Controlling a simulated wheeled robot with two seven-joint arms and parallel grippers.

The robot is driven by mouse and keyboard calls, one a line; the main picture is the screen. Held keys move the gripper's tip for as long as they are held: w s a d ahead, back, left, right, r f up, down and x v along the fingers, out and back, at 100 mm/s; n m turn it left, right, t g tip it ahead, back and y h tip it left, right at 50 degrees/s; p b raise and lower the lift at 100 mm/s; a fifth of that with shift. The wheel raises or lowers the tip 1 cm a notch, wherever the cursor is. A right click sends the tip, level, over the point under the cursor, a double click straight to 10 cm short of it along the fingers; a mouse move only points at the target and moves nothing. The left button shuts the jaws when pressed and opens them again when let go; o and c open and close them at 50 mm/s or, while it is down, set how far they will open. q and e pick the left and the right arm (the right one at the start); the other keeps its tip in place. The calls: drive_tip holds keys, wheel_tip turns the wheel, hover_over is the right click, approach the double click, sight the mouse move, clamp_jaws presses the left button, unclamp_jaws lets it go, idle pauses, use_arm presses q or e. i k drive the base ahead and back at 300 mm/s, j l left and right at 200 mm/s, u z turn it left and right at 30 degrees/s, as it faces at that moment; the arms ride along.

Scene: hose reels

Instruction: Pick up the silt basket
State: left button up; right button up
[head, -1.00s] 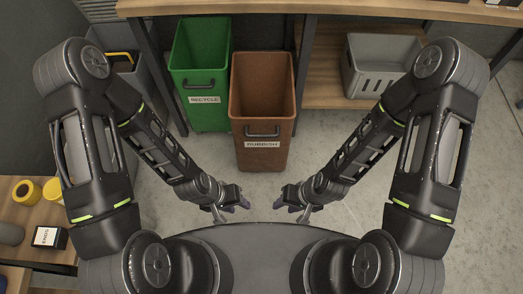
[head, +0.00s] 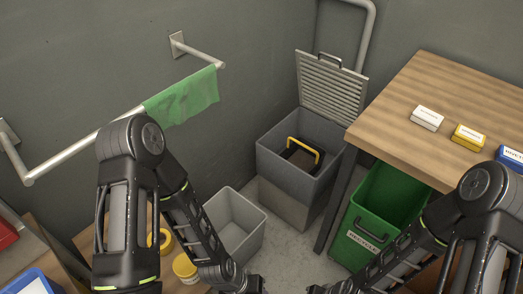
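The silt basket (head: 299,155) looks to be the dark item with a yellow handle inside a grey box (head: 272,154). The box stands against the wall, and its slatted grey lid (head: 332,88) is raised at the back. The basket's lower part is hidden by the box walls. My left gripper (head: 250,286) and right gripper (head: 316,289) are at the bottom edge, both well short of the box and partly cut off. Their finger openings cannot be made out.
An open light grey bin (head: 236,228) stands in front of the box, to the left. A green recycle bin (head: 368,222) stands under the wooden table (head: 440,110) on the right. A green cloth (head: 182,97) hangs on a wall rail (head: 98,135). Some grey floor (head: 290,254) shows between the bins.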

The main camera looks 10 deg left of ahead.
sight(307, 156)
drive_tip(key=i+l+z, duration=0.1)
drive_tip(key=z, duration=0.3)
drive_tip(key=i+z, duration=0.15)
drive_tip(key=z, duration=0.25)
drive_tip(key=i+z, duration=0.15)
drive_tip(key=z, duration=0.25)
